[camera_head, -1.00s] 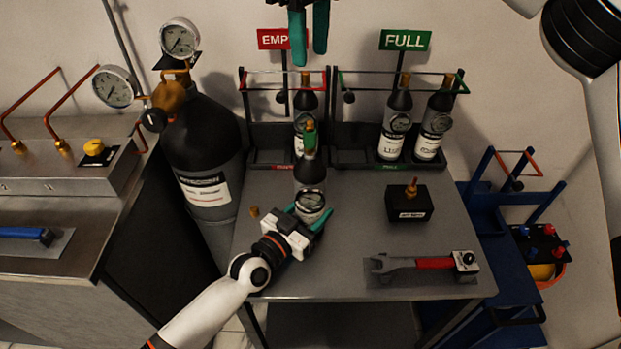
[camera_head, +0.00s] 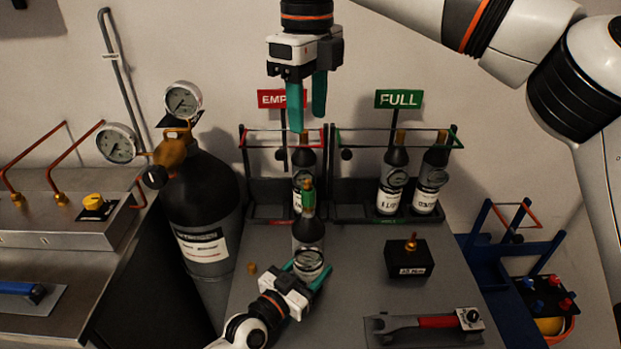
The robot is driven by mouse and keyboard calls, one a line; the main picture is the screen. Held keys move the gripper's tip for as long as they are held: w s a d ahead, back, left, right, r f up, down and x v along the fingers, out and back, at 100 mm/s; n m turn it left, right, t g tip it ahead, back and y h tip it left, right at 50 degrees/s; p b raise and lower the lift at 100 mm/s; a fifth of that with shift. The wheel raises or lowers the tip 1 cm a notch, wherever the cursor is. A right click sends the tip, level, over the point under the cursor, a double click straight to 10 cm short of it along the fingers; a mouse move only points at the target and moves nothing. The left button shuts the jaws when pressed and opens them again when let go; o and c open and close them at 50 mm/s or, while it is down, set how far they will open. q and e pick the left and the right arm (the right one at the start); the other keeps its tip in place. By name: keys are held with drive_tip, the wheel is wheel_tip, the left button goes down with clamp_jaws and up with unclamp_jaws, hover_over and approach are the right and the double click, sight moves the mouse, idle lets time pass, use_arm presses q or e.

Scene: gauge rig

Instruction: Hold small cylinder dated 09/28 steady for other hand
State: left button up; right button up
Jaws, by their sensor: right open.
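A small dark cylinder (camera_head: 308,232) with a pale label and a green piece at its neck stands upright on the grey table in front of the EMPTY rack. Its date cannot be read. My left gripper (camera_head: 305,271) comes from the lower left, with teal fingers on both sides of the cylinder's lower part; it appears shut on it. My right gripper (camera_head: 308,102) hangs from above, open and empty, its fingers pointing down over the EMPTY sign, above and apart from the cylinder.
The EMPTY rack (camera_head: 270,222) holds one cylinder (camera_head: 303,160); the FULL rack (camera_head: 350,215) holds two. A small brass cap (camera_head: 252,268), a black box (camera_head: 405,260) and a red-handled wrench (camera_head: 435,322) lie on the table. A large gas cylinder (camera_head: 192,165) stands left.

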sight(309, 189)
drive_tip(key=s+d+f+n+t+y, duration=0.1)
drive_tip(key=s+f+n+t, duration=0.15)
drive_tip(key=n, duration=1.15)
drive_tip(key=s+f+n+t, duration=0.2)
drive_tip(key=f+n, duration=0.2)
drive_tip(key=n, duration=1)
drive_tip(key=x, duration=1)
drive_tip(key=shift+w+a+f, duration=0.1)
drive_tip(key=shift+w+f, duration=0.1)
drive_tip(key=shift+w, duration=0.1)
drive_tip(key=shift+c, duration=0.6)
clamp_jaws()
